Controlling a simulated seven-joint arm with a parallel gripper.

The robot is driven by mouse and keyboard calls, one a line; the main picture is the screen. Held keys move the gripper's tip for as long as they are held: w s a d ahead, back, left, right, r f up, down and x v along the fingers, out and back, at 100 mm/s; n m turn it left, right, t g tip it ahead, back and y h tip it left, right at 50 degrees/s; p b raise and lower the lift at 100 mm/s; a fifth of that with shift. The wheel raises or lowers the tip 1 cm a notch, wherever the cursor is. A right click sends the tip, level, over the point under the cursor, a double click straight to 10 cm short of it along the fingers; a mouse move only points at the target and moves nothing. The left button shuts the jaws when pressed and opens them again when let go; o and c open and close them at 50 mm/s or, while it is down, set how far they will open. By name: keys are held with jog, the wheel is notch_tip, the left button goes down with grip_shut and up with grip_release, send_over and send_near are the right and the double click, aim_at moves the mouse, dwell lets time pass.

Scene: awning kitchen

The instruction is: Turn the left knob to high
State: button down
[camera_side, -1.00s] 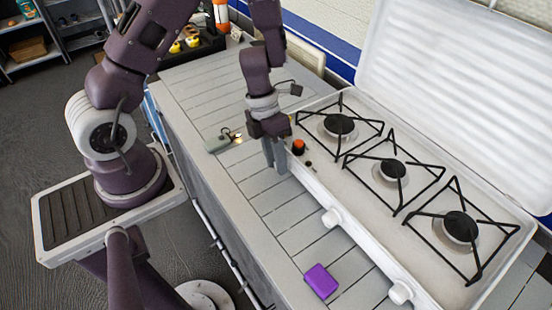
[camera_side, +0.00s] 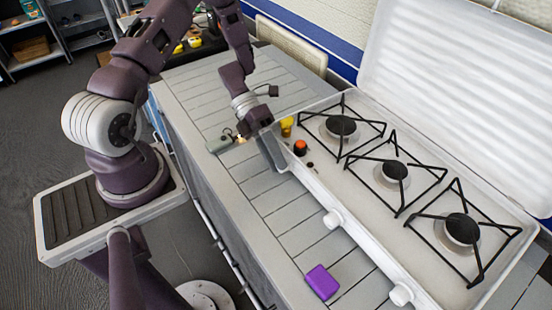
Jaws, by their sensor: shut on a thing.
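The stove (camera_side: 318,190) is a white camping stove with its lid raised and three burners. Two white knobs show on its front edge: the middle knob (camera_side: 332,219) and the right knob (camera_side: 400,293). My gripper (camera_side: 274,158) is at the left end of that front edge, tilted with its wrist leaning to the upper left. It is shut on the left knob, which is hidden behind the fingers. The knob's setting cannot be seen.
An orange-topped black button (camera_side: 300,148) and a yellow item (camera_side: 287,126) sit close to my gripper. A grey-green object (camera_side: 219,145) lies on the slatted counter (camera_side: 215,100) to the left. A purple block (camera_side: 321,282) lies in front of the stove.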

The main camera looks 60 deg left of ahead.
jog(key=shift+a+f+h, duration=0.1)
jog(key=shift+f+h, duration=0.1)
jog(key=shift+h, duration=0.9)
jog(key=c, duration=1.1)
grip_release()
